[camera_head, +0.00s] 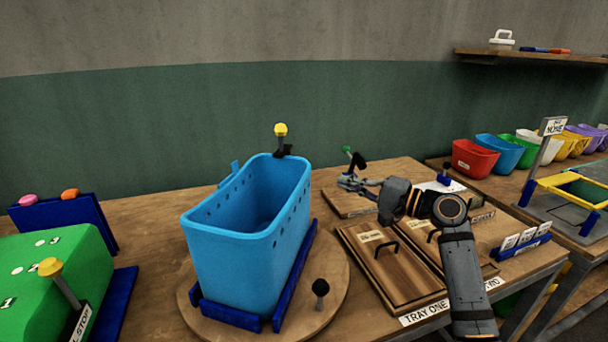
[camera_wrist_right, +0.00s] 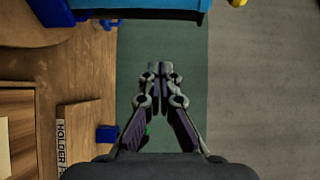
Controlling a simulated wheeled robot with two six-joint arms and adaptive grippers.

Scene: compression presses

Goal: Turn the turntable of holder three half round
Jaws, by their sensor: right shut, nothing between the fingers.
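A round wooden turntable (camera_head: 336,297) lies on the table. A tall blue bin (camera_head: 232,265) stands on it in a dark blue cradle (camera_head: 291,285). A black knob (camera_head: 320,288) stands up from the turntable at its front right. My right gripper (camera_head: 346,183) is shut and empty, to the right of the bin above the back of the table, apart from turntable and knob. In the right wrist view my gripper (camera_wrist_right: 160,68) points at the green wall, with the bin's blue edge (camera_wrist_right: 150,5) at the top. A "HOLDER" label (camera_wrist_right: 62,140) is partly hidden. My left gripper is not in view.
Wooden tray lids (camera_head: 385,270) with black handles lie right of the turntable. A green machine with a yellow-knobbed stop lever (camera_head: 50,268) stands at the left. A small lever with a green knob (camera_head: 347,150) stands behind my right gripper. Coloured bins (camera_head: 473,158) line the right bench.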

